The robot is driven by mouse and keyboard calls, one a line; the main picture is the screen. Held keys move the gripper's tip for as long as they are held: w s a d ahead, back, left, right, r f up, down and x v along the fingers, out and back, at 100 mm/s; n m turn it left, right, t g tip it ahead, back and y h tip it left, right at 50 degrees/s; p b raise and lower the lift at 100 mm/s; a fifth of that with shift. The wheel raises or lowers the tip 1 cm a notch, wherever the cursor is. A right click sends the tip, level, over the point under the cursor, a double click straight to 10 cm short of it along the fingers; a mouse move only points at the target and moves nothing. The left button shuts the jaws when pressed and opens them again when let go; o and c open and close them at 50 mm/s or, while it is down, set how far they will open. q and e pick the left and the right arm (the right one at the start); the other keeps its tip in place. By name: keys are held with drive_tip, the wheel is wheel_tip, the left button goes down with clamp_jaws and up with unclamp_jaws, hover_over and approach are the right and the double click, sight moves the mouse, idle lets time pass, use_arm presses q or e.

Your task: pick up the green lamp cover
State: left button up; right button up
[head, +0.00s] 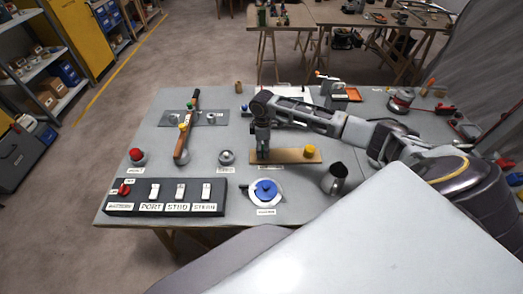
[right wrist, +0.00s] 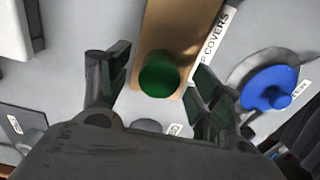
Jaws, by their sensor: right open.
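The green lamp cover (right wrist: 160,76) sits on one end of a wooden board (right wrist: 172,22) labelled for covers. In the right wrist view it lies between the two fingers of my right gripper (right wrist: 158,88), with visible room on both sides. The gripper is open and nothing is held. In the head view my right gripper (head: 262,148) points down over the left end of the board (head: 286,156) and hides the green cover. A yellow cover (head: 310,151) stands on the right end of that board. My left gripper is not in view.
A blue-knobbed round piece (head: 266,188) lies in front of the board, and a dark metal jug (head: 335,178) stands to its right. A black switch panel (head: 166,196) is at the front left. A wooden-handled lever (head: 184,140) stands left of the board.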

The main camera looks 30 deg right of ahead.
drive_tip(key=shift+f, duration=1.2)
drive_tip(key=c, duration=0.9)
